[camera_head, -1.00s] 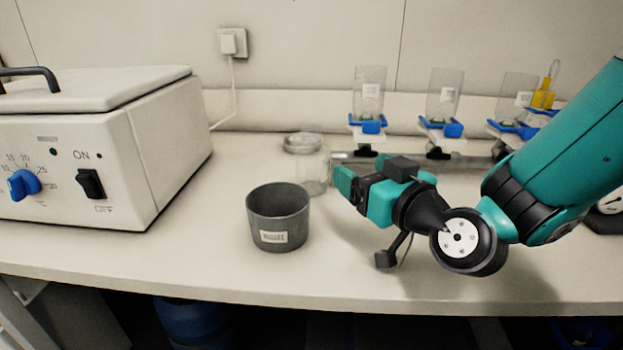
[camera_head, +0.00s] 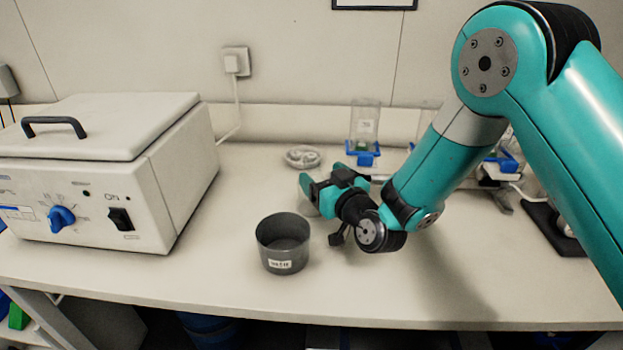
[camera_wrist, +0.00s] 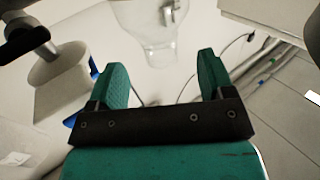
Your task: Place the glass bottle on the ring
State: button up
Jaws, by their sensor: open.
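The glass bottle (camera_wrist: 150,25) is clear. It shows at the top of the wrist view, its narrower end pointing down in the picture, toward the gap between my fingers. My gripper (camera_head: 322,178) is open and empty; its two green fingers also show in the wrist view (camera_wrist: 165,80), apart, with the bottle just beyond the tips. In the head view the bottle is mostly hidden behind my gripper. A pale round ring (camera_head: 302,157) lies flat on the bench, just behind my gripper.
A dark grey labelled pot (camera_head: 283,243) stands in front of my gripper, to its left. A white heating unit (camera_head: 100,175) fills the left of the bench. Clear containers on blue clamps (camera_head: 363,130) stand at the back right. The bench front is free.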

aim_at(316, 170)
jog(key=shift+w+a+r+p, duration=0.2)
jog(key=shift+w+p, duration=0.1)
jog(key=shift+p, duration=0.4)
jog(key=p+x, duration=0.3)
jog(key=p, duration=0.2)
jog(key=shift+w+a, duration=0.15)
jog(key=shift+w, duration=0.1)
jog(key=shift+w+a+f, duration=0.2)
jog(key=shift+w, duration=0.15)
grip_shut()
